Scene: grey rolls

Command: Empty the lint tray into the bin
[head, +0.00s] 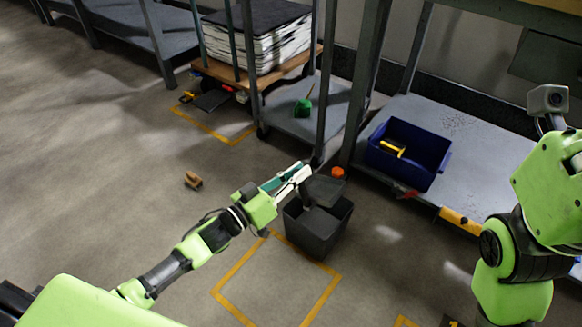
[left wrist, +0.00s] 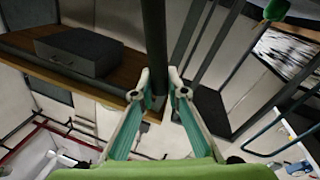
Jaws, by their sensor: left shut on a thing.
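My left gripper (head: 297,178) is shut on the dark grey lint tray (head: 326,189), just above the bin. The tray looks tilted over the bin's opening. In the left wrist view, my left gripper's fingers (left wrist: 157,92) close around a dark bar (left wrist: 153,38), which appears to be part of the tray. The dark square bin (head: 315,238) stands upright on the floor at the far edge of a yellow taped square. The tray hides part of the bin's opening, and I cannot see any lint. My right arm shows at the right, but its fingertips are out of view.
A blue crate (head: 410,155) with a yellow-handled tool stands on a low grey shelf behind the bin. An orange object (head: 338,172) shows beside the tray. A small brown block (head: 193,180) lies on the floor. A cart with a stack (head: 258,38) stands behind. The left floor is mostly clear.

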